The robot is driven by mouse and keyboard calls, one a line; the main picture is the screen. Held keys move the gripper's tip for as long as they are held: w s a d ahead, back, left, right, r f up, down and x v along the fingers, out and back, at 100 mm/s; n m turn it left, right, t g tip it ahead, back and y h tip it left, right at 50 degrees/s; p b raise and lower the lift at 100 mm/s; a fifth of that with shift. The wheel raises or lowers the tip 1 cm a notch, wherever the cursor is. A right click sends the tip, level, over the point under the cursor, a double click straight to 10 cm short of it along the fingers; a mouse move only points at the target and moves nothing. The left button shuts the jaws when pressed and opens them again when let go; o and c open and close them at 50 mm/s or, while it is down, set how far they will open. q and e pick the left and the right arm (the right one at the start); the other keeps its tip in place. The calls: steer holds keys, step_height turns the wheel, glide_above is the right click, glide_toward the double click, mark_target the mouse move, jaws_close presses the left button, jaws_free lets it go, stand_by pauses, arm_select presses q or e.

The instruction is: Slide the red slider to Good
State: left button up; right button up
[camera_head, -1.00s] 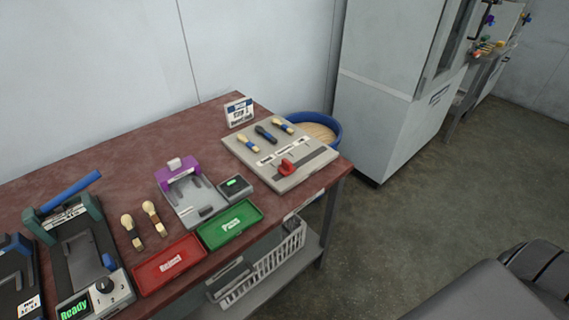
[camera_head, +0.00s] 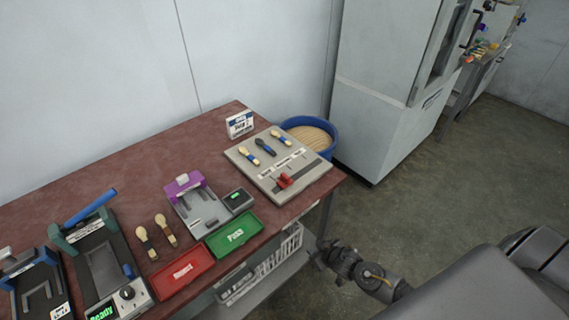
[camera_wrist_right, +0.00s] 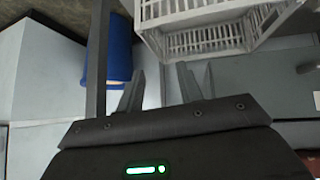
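The red slider (camera_head: 284,181) sits on the grey panel (camera_head: 300,192) at the right end of the table, near the left end of a dark slot. The label text by the slot is too small to read. My right gripper (camera_head: 322,256) is low beside the table's front right, well apart from the slider. In the right wrist view its two fingers (camera_wrist_right: 161,84) are spread with nothing between them. The slider is not visible in that view. My left gripper is not in view.
Several brushes or spoons lie on the panel's upper part. A blue bin (camera_head: 326,137) stands behind the table's right end. Green (camera_head: 236,249) and red (camera_head: 200,275) trays are on the table (camera_head: 130,180). A white basket (camera_wrist_right: 200,28) is on the lower shelf.

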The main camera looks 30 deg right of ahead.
steer(key=w+a+r+t+y+p, duration=0.1)
steer(key=w+a+r, duration=0.1)
steer(key=r, duration=0.7)
steer(key=w+a+r+t+y+p, duration=0.1)
steer(key=w+r+p, duration=0.15)
steer(key=r, duration=0.65)
steer(key=n+t+y, duration=0.1)
steer(key=t, duration=0.1)
glide_toward(287, 177)
steer(key=shift+f, duration=0.55)
steer(key=x, duration=0.3)
steer(key=p+x, duration=0.1)
steer(key=x, duration=0.3)
steer(key=r+x, duration=0.1)
steer(key=x, duration=0.2)
steer(key=shift+w+a+f+p, duration=0.15)
steer(key=shift+w+p, duration=0.2)
steer(key=shift+w, duration=0.2)
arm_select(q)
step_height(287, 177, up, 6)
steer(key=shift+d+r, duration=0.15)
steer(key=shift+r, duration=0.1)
